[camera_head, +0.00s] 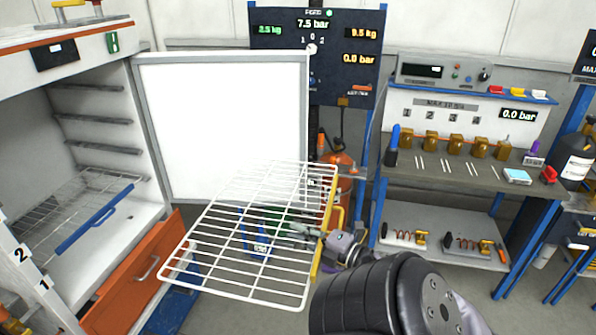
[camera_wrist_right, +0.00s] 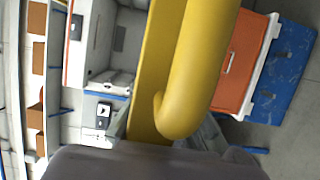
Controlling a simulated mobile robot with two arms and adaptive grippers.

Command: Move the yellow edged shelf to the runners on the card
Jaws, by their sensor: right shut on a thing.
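The yellow-edged shelf (camera_head: 250,225), a white wire rack, is held out in mid-air in front of the cabinet's open door, with its yellow edge (camera_head: 327,215) on the right. My right gripper (camera_head: 340,247) is shut on the yellow handle at that edge. The yellow edge and handle (camera_wrist_right: 187,70) fill the middle of the right wrist view. The cabinet (camera_head: 155,190) stands open at the left, with several dark runners (camera_head: 95,118) on its inner wall. A green card (camera_head: 113,42) with a white mark is on its upper front. My left gripper is out of view.
A blue-edged wire shelf (camera_head: 85,232) sits low in the cabinet. The white door (camera_head: 225,120) stands open behind the held shelf. An orange drawer (camera_head: 135,280) juts out below. A workbench (camera_head: 470,175) with several fittings is at the right.

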